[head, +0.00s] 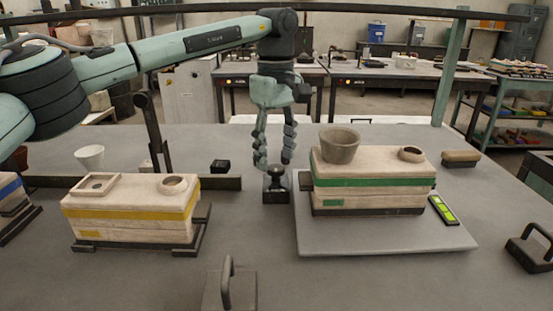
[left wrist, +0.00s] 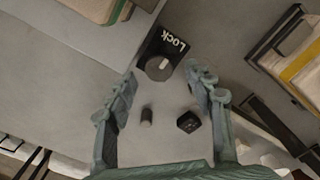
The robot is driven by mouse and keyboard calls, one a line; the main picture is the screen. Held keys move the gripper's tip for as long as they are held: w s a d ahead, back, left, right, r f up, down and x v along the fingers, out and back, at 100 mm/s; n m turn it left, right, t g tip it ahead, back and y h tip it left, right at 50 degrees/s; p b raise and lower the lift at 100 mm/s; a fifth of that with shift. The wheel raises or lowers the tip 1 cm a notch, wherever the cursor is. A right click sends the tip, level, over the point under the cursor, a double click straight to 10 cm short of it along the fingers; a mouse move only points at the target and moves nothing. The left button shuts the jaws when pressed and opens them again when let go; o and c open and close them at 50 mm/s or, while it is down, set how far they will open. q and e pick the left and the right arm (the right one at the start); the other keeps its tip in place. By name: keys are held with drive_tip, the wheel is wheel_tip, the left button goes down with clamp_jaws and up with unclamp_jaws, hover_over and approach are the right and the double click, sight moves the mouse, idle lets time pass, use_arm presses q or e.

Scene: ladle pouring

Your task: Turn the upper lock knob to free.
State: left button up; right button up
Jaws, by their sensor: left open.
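A black lock block (head: 277,194) stands on the grey table beside the left edge of the grey plate. In the left wrist view its face reads "Lock", and a round grey knob (left wrist: 158,68) with a pale pointer mark sits on it. My left gripper (head: 274,166) points down just above the block, fingers apart and empty. In the left wrist view the knob lies between the two fingertips, with a gap on each side; contact is not visible. I see only one lock knob. My right gripper is not in view.
Right of the lock, a green-banded mould box (head: 370,199) with a grey cup (head: 340,146) stands on the plate (head: 390,240). A yellow-banded box (head: 130,226) is at left. A black cube (head: 220,166) lies behind. A dark handled block (head: 230,288) is in front.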

use_arm(q)
drive_tip(key=shift+f, duration=1.1)
drive_tip(key=c, duration=1.2)
drive_tip(key=shift+o, duration=0.2)
